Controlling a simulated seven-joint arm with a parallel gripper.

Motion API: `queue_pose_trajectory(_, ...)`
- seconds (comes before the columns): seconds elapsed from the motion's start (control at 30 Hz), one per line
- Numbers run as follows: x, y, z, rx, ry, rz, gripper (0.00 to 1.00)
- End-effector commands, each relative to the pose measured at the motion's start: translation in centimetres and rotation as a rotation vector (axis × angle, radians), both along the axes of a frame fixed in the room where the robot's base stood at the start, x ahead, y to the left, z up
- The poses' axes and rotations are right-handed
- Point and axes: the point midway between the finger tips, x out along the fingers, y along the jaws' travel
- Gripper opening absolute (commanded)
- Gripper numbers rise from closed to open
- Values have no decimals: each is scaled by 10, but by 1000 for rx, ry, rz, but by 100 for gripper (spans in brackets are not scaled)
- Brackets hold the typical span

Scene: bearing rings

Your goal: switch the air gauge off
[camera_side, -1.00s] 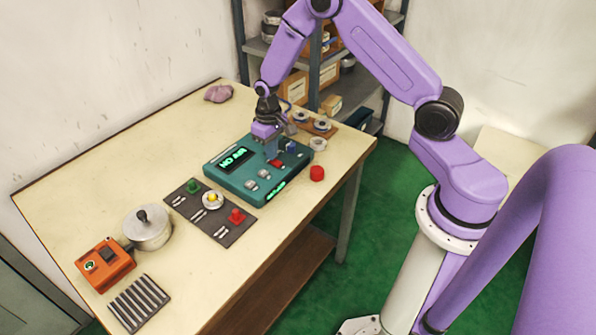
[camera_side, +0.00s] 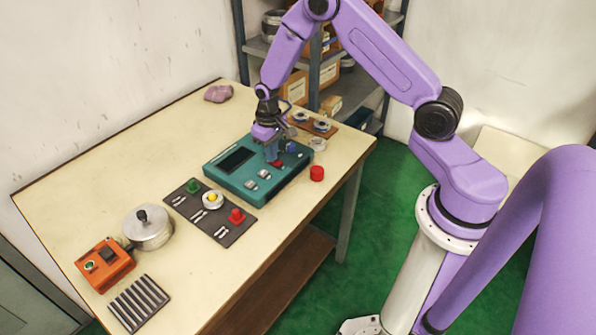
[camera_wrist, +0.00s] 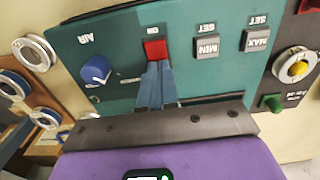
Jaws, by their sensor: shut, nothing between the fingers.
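The air gauge is a teal box (camera_side: 228,177) on the table, and its display (camera_side: 237,159) is dark. Its red ON switch (camera_wrist: 155,49) shows in the wrist view between the blue AIR knob (camera_wrist: 96,70) and the grey MIN button (camera_wrist: 206,46). My gripper (camera_wrist: 156,64) is shut and empty, with its fingertips at the lower edge of the red switch, seemingly touching it. In the side view my gripper (camera_side: 271,158) points down over the right part of the gauge and partly hides the switch.
A red cap (camera_side: 317,173) stands right of the gauge. A dark mat (camera_side: 222,232) with coloured knobs lies in front-left. Metal rings (camera_side: 322,126) sit on a board behind.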

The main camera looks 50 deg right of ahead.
Motion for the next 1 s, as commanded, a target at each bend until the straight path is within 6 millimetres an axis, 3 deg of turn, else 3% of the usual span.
queue_pose_trajectory(1.0, 0, 0, 67, 0, -1, 1, 0)
